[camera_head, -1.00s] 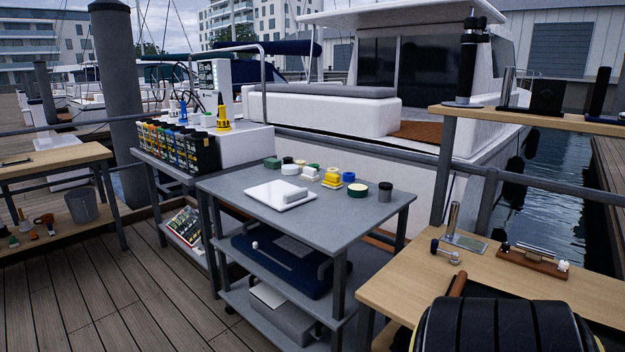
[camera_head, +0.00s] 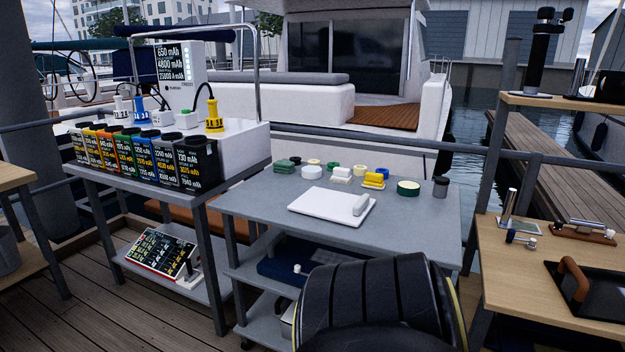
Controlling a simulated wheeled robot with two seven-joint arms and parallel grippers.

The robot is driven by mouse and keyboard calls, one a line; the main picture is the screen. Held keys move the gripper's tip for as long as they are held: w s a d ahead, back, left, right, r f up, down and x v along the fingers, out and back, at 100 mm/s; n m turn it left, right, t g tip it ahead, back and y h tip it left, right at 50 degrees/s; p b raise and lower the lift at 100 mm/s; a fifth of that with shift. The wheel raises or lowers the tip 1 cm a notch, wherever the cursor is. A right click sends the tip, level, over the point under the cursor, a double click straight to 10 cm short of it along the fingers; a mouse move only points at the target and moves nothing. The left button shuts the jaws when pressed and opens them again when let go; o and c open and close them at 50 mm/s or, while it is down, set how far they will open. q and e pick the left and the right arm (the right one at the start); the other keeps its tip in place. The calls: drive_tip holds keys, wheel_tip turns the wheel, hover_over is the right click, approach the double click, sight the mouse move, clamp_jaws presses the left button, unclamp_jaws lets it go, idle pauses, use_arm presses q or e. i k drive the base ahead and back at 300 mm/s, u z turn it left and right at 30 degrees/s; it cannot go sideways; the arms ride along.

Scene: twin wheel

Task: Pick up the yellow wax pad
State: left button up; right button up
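A yellow block-like pad (camera_head: 373,180), which looks like the yellow wax pad, sits among small items along the back of the grey cart top (camera_head: 262,200). Its exact shape is too small to tell. A white and cream block (camera_head: 342,174) stands just left of it, and a round green-sided tin with a pale top (camera_head: 408,187) is to its right. Neither of my grippers shows in the view, so nothing is seen holding the pad.
A white board (camera_head: 318,203) with a grey block (camera_head: 361,204) lies in front of the pad. A dark cup (camera_head: 440,187) stands at the right end. A black ribbed rounded form hides the cart's lower front. A battery rack (camera_head: 150,158) is left; a wooden bench (camera_head: 515,265) is right.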

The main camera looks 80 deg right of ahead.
sight(372, 180)
drive_tip(key=i, duration=0.45)
drive_tip(key=z, duration=2.8)
